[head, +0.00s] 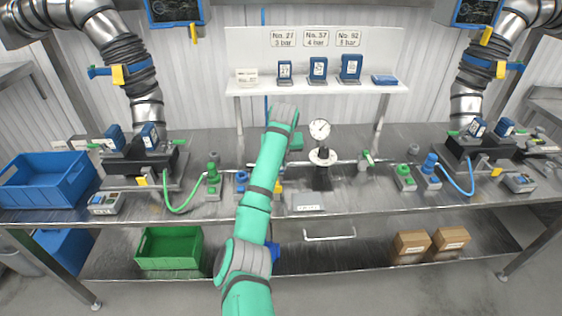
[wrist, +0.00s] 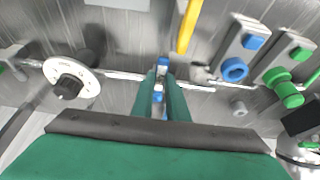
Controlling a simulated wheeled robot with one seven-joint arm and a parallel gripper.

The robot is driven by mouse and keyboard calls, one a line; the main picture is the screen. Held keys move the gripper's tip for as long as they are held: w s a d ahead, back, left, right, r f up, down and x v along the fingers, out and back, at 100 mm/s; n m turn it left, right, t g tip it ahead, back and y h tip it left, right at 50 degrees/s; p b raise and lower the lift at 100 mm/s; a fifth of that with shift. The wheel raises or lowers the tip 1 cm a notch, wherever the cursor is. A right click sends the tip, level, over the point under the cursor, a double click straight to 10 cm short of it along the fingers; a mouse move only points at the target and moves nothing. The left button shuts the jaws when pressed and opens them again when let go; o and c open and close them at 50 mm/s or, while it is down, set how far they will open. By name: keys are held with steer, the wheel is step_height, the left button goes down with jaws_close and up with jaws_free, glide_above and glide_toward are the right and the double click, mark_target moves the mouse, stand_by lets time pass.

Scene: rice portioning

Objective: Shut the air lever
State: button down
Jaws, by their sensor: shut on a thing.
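A small blue and white piece, which looks like the air lever (wrist: 159,87), sits at the line of the thin metal pipe (wrist: 115,76) in the wrist view. My gripper (wrist: 160,82) has its green fingers closed on either side of it. The fingers cover most of the piece, so its angle to the pipe cannot be told. In the head view my green arm hides the fingertips and the lever.
A yellow bar (wrist: 187,27) lies close to the fingers. A blue coupling (wrist: 235,69) and a green coupling (wrist: 288,94) stand beside them. A shelf (head: 310,87) with blue boxes rises behind the bench (head: 390,195). A blue crate (head: 45,180) is at the left.

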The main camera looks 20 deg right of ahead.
steer(key=shift+d, duration=0.1)
steer(key=c, duration=1.7)
jaws_free()
steer(key=v, duration=1.1)
steer(key=shift+w, duration=0.1)
